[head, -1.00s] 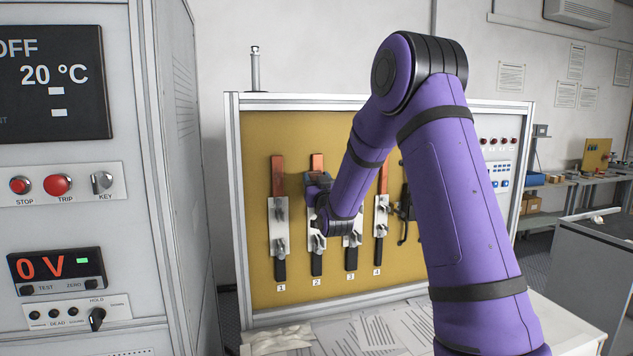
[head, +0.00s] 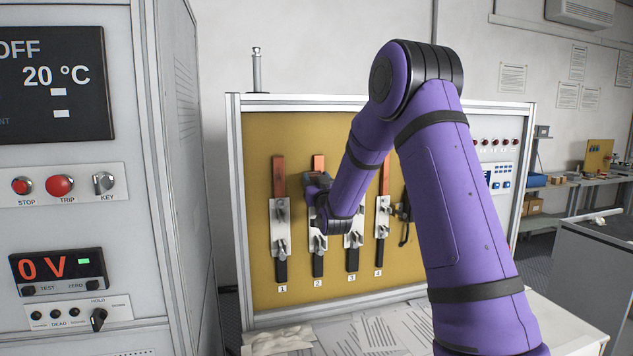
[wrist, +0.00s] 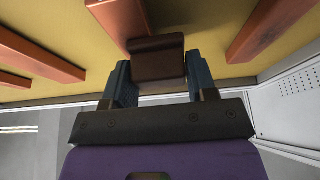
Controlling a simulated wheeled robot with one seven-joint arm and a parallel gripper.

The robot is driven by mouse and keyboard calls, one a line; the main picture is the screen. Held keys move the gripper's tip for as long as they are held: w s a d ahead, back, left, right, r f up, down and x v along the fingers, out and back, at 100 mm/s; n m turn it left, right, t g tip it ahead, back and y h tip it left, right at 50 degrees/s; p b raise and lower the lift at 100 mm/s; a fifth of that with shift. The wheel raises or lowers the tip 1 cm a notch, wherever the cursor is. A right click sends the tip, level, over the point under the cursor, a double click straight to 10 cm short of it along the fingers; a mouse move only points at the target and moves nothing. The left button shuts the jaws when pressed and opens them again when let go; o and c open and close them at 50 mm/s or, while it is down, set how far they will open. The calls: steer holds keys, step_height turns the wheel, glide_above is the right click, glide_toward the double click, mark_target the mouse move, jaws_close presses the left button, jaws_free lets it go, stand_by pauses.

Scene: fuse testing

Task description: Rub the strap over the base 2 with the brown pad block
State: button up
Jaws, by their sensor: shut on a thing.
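The copper strap (head: 318,162) over base 2 (head: 318,243) shows only at its top in the head view; my arm covers the rest. My gripper (head: 318,186) is at the lower part of this strap. In the wrist view my gripper (wrist: 160,82) is shut on the brown pad block (wrist: 157,62), held between its blue fingers. A copper strap (wrist: 118,18) runs behind the block's upper edge. I cannot tell whether the block touches it.
Strap 1 (head: 279,175) stands left of my gripper, above its base (head: 280,225). Bases 3 (head: 353,240) and 4 (head: 382,222) are to the right, partly behind my arm. A grey cabinet (head: 75,145) stands at left. Papers (head: 370,333) lie on the bench below.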

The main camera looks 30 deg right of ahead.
steer(key=shift+d, duration=0.1)
steer(key=d, duration=0.2)
steer(key=s+d, duration=0.1)
steer(key=shift+d, duration=0.35)
steer(key=shift+a, duration=0.1)
steer(key=shift+w+a, duration=0.35)
steer(key=shift+a, duration=0.6)
steer(key=shift+w+a, duration=0.3)
steer(key=shift+a, duration=0.6)
steer(key=shift+r, duration=0.75)
steer(key=d, duration=0.2)
steer(key=s+d, duration=0.1)
steer(key=d, duration=0.1)
